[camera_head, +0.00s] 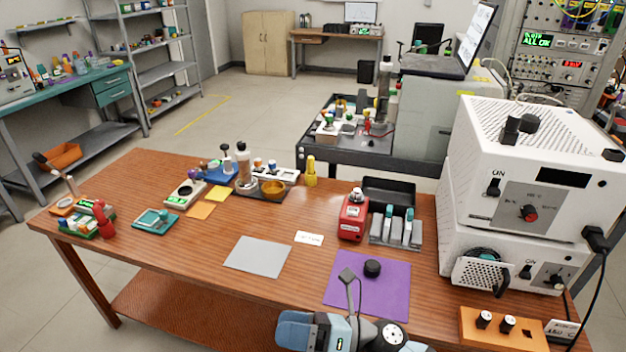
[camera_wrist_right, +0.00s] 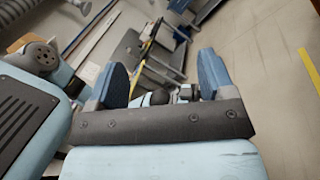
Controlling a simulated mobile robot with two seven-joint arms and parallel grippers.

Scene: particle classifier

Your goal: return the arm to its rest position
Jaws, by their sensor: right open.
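My right arm (camera_head: 345,333) shows at the bottom middle of the head view, in front of the table's near edge. In the right wrist view my right gripper (camera_wrist_right: 163,75) has its two blue fingers spread wide apart. Nothing is held between them; floor and furniture show beyond the gap. My left arm and left gripper are in neither view.
The wooden table (camera_head: 190,255) lies ahead. A purple mat (camera_head: 395,300) with a black round object (camera_head: 372,268) is just beyond my arm. A grey mat (camera_head: 258,257) lies left of it. White instruments (camera_head: 520,170) stand stacked at right.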

